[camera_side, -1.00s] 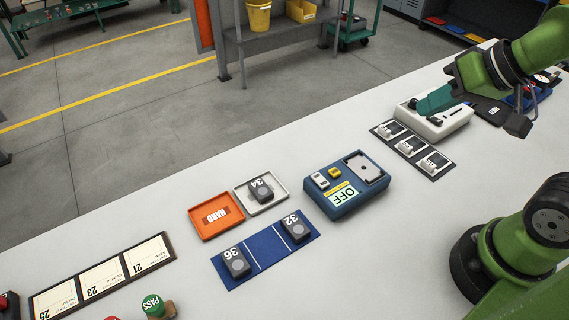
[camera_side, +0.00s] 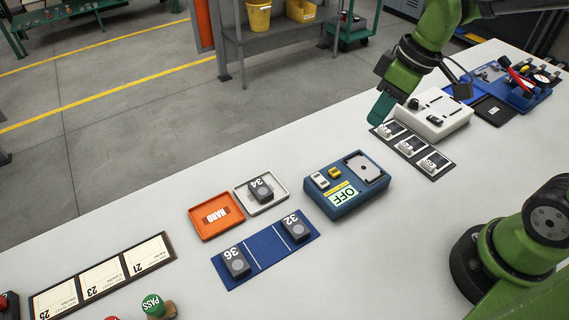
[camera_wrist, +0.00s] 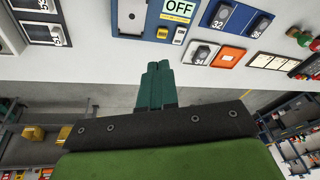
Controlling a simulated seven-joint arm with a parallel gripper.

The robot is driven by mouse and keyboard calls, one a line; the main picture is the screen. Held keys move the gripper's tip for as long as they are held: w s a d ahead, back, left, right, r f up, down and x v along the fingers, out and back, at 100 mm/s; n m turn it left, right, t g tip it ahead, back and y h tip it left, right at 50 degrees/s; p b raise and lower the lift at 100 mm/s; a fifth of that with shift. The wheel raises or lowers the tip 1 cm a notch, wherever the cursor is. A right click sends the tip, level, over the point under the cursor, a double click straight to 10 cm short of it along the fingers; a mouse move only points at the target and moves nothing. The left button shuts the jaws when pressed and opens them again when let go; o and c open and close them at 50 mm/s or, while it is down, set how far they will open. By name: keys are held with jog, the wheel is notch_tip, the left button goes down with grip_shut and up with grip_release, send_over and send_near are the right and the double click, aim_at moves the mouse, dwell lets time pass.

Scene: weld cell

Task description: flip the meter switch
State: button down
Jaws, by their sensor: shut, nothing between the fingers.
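The meter (camera_side: 350,203) is a blue box on the white bench with a display reading OFF (camera_side: 345,195). A white switch-like piece (camera_side: 320,180) and a small yellow piece (camera_side: 334,172) sit along its far-left edge. The wrist view shows the meter's OFF display (camera_wrist: 178,8), its white piece (camera_wrist: 179,36) and yellow piece (camera_wrist: 162,32). My gripper (camera_side: 380,108) is shut and empty, with teal fingers, apart from the meter, beyond it near the bench's far edge. In the wrist view its fingertips (camera_wrist: 158,65) lie just below the meter in the picture.
A white box with slots (camera_side: 434,120) and a dark strip with white parts (camera_side: 410,148) are close to my gripper. A blue mat (camera_side: 264,249) with dark weights, an orange tray (camera_side: 216,216) and a pale tray (camera_side: 247,204) lie left of the meter. Bench between is clear.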

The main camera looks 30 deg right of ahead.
jog(key=shift+w+a+f+n+g+y, duration=0.15)
jog(key=shift+w+a+n+g, duration=0.5)
jog(key=shift+n, duration=1.6)
jog(key=shift+w+a+f+n+g+y, duration=0.25)
jog(key=shift+a+n, duration=0.65)
jog(key=shift+n, duration=1.3)
jog(key=shift+w+a+r+n+g+y, duration=0.2)
jog(key=shift+w+a+n, duration=0.5)
jog(key=shift+n, duration=1.55)
jog(key=shift+s+a+f, duration=0.1)
jog(key=shift+a+f, duration=0.05)
jog(key=shift+f, duration=0.05)
send_near(324, 184)
jog(key=x, duration=0.5)
jog(key=shift+a+f, duration=0.1)
jog(key=shift+a, duration=0.25)
jog(key=shift+f, duration=0.65)
jog(key=shift+f, duration=0.15)
